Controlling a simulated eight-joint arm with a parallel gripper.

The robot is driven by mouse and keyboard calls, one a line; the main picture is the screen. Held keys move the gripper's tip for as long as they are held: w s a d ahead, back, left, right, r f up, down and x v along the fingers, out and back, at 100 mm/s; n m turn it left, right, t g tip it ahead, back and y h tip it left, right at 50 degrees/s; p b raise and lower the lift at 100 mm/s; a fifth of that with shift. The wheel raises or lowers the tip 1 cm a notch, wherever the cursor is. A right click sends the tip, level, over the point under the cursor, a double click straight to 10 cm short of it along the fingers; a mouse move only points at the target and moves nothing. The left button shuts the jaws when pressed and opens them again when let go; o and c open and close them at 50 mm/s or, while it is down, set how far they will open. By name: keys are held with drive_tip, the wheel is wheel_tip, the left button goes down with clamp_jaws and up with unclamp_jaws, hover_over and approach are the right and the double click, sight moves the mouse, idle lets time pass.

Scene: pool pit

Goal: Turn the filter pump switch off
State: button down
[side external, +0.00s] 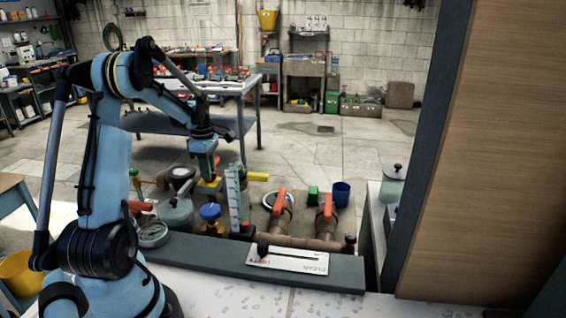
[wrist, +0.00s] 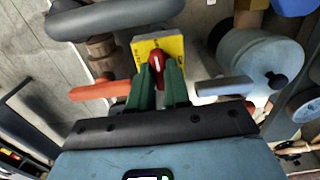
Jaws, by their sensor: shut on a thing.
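The switch has a red lever (wrist: 157,64) on a yellow housing (wrist: 160,48), seen at the upper middle of the wrist view. My gripper (wrist: 158,84) has green fingers shut on the red lever, one finger on each side. The fingers hide the lower part of the lever. In the side view my gripper (side external: 212,168) points down over the pit, just above a yellow part (side external: 209,186) that looks like the same housing. The lever itself cannot be made out there.
An orange handle (wrist: 100,90) and a grey-blue handle (wrist: 222,86) flank my fingers closely. Brown pipes with orange valve handles (side external: 280,200) stand to the right, and a teal canister (side external: 175,215) to the left.

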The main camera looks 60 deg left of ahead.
drive_tip(key=c, duration=1.1)
unclamp_jaws()
wheel_tip(320, 180, up, 12)
drive_tip(key=shift+r, duration=0.1)
